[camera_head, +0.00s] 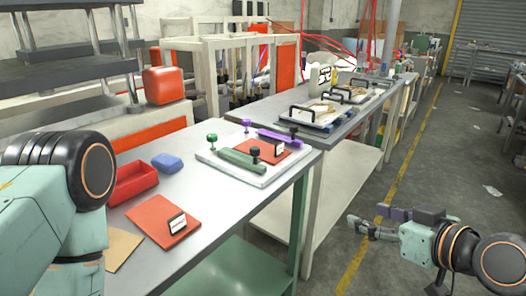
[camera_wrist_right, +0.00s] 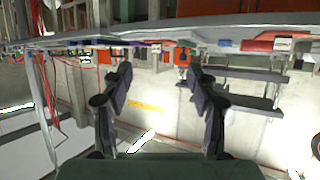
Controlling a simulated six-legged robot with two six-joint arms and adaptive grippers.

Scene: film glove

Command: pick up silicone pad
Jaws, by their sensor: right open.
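A flat orange-red pad (camera_head: 165,220) with a small black-and-white label block lies on the near grey table. My right gripper (camera_head: 364,226) is off the table's right side, over the floor, well apart from both pads. In the right wrist view its two fingers (camera_wrist_right: 159,78) are spread with nothing between them. My left arm enters at the left; its gripper is out of view.
The white board (camera_head: 222,163) carries green and purple bars with knobs. A red tray (camera_head: 133,183), a blue block (camera_head: 167,162) and a tan sheet (camera_head: 121,246) lie on the near table (camera_head: 213,210). Floor around my right gripper is clear.

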